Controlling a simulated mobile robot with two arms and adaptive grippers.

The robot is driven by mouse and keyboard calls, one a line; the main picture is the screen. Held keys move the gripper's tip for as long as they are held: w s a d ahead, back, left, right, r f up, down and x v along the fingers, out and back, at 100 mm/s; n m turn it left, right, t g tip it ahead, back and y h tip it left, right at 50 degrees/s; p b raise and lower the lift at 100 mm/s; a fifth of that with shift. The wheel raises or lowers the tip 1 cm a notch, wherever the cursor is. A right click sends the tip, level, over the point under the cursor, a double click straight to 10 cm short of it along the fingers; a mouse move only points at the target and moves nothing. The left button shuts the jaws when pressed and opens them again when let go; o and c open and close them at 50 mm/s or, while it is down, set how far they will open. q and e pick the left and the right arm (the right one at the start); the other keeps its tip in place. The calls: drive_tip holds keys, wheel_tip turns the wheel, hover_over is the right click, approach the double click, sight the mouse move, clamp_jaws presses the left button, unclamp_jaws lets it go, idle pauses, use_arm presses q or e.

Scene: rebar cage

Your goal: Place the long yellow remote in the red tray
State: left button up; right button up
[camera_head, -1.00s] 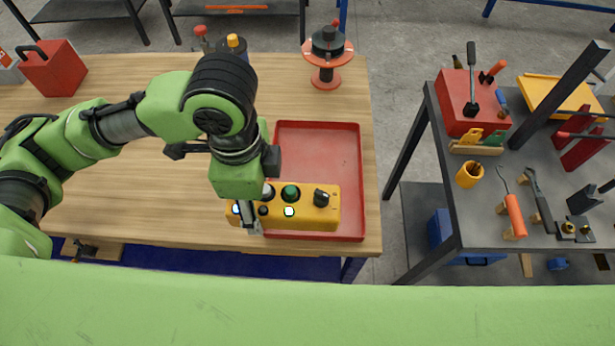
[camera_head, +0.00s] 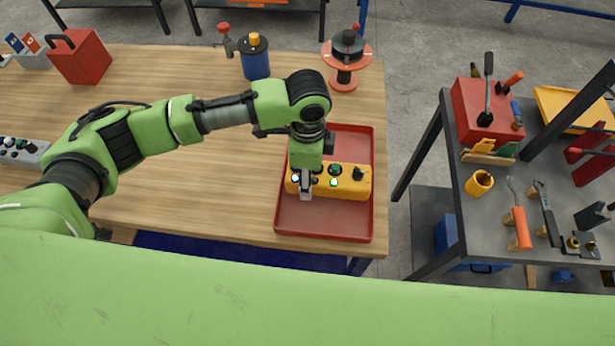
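The long yellow remote (camera_head: 352,186), with black, green and white buttons, lies lengthwise across the red tray (camera_head: 325,222) in the head view. Its whole visible length is within the tray's outline. I cannot tell whether it touches the tray floor or is held just above it. My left gripper (camera_head: 306,190) points down at the remote's left part and is shut on it; the fingers partly cover the buttons there. My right gripper is not in view.
The tray sits at the wooden table's right end. Behind it stand a red-and-black spool (camera_head: 346,62) and a blue canister (camera_head: 255,62). A red toolbox (camera_head: 82,60) and a grey button box (camera_head: 22,151) are at left. A tool-covered side table (camera_head: 500,225) stands right, across a gap.

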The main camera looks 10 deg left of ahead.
use_arm(q)
drive_tip(key=shift+f, duration=0.95)
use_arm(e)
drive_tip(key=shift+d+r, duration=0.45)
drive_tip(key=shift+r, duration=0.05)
use_arm(q)
drive_tip(key=shift+f, duration=0.1)
drive_tip(key=o, duration=1.4)
drive_tip(key=shift+o, duration=0.2)
wheel_tip(320, 180, up, 11)
drive_tip(key=shift+f+b, duration=0.15)
drive_tip(key=shift+b, duration=0.85)
drive_tip(key=shift+r, duration=0.75)
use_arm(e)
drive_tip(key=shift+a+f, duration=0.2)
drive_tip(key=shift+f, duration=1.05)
use_arm(q)
drive_tip(key=shift+s+f, duration=0.1)
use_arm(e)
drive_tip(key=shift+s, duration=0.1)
